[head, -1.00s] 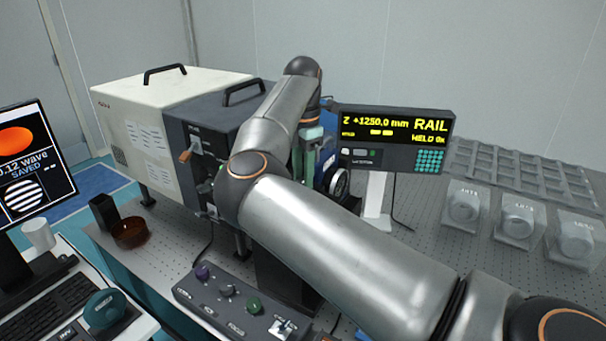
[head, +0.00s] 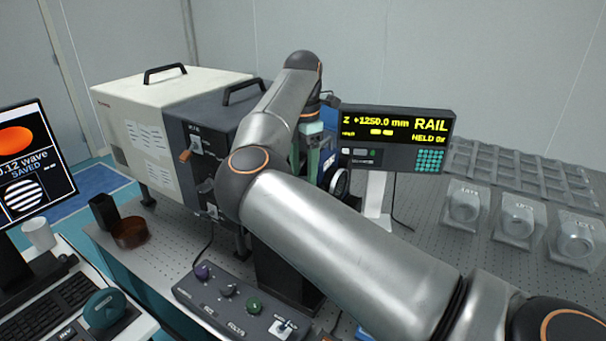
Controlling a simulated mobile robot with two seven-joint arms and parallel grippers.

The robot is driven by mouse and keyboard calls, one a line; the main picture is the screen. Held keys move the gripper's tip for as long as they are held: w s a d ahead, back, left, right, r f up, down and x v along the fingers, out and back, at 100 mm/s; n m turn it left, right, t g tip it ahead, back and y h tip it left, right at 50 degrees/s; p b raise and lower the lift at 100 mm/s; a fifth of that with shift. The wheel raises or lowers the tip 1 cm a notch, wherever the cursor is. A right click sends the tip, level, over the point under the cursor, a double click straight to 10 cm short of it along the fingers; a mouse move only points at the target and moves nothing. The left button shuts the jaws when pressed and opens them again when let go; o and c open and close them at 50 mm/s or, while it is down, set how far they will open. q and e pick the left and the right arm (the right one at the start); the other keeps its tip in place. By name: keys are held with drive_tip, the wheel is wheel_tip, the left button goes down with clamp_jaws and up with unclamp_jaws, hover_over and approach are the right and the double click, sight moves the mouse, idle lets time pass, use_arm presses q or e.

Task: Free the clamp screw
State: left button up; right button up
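My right arm reaches in from the lower right and bends over the middle of the bench. Its dark wrist end points down behind a pale green block (head: 311,128) on an upright mount. The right gripper's fingers cannot be made out there, so what they touch is hidden. A blue unit (head: 328,160) with a dark round ring (head: 341,184) stands just right of that mount, partly behind my arm. I cannot pick out the clamp screw. My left gripper is not in view.
A cream and dark grey instrument box (head: 150,125) stands behind left. A readout (head: 395,138) showing "RAIL" stands right of the wrist. A control box with knobs (head: 240,300) is in front. Several clear-cased parts (head: 518,218) sit on the right; perforated bench lies between.

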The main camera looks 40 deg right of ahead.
wheel_tip(320, 180, up, 12)
drive_tip(key=shift+f, duration=0.2)
idle(0.6)
